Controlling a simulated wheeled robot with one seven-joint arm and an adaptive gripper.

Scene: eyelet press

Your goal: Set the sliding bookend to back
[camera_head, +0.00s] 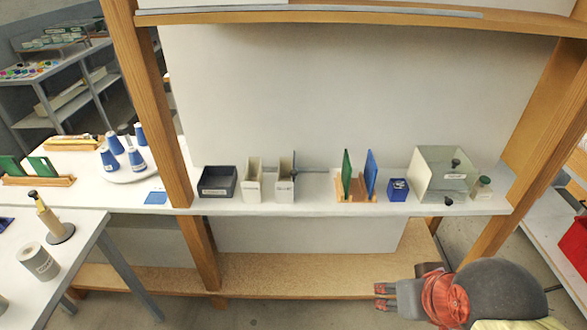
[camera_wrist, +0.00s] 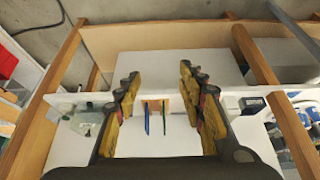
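A small wooden base (camera_head: 356,198) on the white shelf carries two upright plates, a green one (camera_head: 347,172) on the left and a blue one (camera_head: 370,172) on the right, with a gap between them. I take this as the bookend; which plate slides I cannot tell. In the wrist view the blue plate (camera_wrist: 147,118) and green plate (camera_wrist: 164,119) show between my fingers, farther off. My gripper (camera_wrist: 158,85) is open and empty. In the head view my gripper (camera_head: 384,297) is low at the right, below and in front of the shelf, touching nothing.
A table (camera_head: 45,235) stands at left.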

